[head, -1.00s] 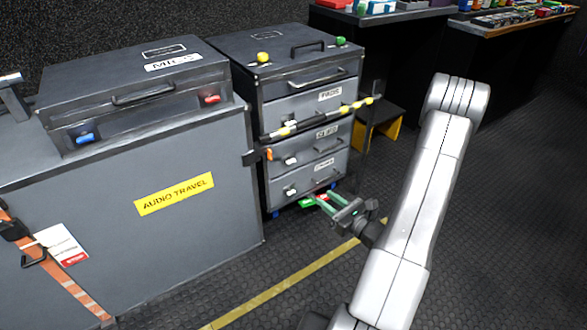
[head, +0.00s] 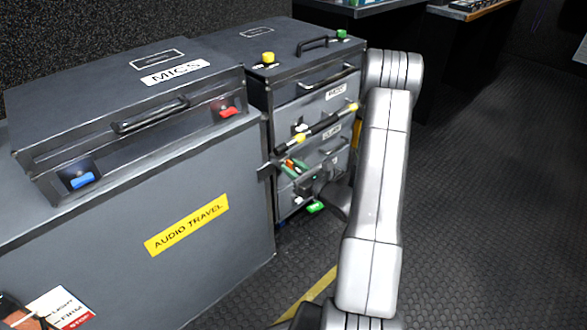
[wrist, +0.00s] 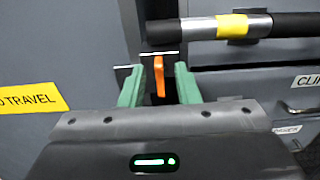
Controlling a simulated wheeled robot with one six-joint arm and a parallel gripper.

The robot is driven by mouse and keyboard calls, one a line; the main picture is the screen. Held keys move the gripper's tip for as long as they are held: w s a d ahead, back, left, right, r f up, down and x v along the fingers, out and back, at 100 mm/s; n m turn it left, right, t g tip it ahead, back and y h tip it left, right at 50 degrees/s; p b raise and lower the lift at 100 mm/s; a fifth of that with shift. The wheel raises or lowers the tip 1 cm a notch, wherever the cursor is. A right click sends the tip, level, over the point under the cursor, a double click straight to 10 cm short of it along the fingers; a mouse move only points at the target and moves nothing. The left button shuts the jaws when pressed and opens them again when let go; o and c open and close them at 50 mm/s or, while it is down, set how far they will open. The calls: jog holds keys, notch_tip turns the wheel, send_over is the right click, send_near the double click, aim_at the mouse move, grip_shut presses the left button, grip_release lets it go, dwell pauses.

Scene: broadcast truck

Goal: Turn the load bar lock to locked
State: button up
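The load bar (head: 325,127) is black with yellow bands and runs across the front of the drawer case. Its grey tube end also shows in the wrist view (wrist: 198,29). The lock lever, a small orange tab (wrist: 158,77), stands roughly upright below the bar's left end. It shows small in the head view (head: 289,163), partly hidden by my gripper. My gripper (wrist: 158,85) has green fingers, open, one on each side of the lever. Gaps show between lever and fingers. How deep the lever sits between them is hard to tell.
The drawer case (head: 258,83) stands beside a grey case marked AUDIO TRAVEL (head: 120,250), left of my gripper. A MICS case (head: 95,105) lies on top. The dark floor at right is clear.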

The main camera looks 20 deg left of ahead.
grip_shut()
jog(key=shift+m, duration=0.4)
jog(key=m+p, duration=0.3)
jog(key=m, duration=0.5)
jog(key=m+p, duration=0.4)
jog(key=m, duration=0.5)
jog(key=shift+w+d+f, duration=0.1)
jog(key=shift+w+f, duration=0.05)
jog(key=shift+f, duration=0.05)
jog(key=shift+m, duration=0.3)
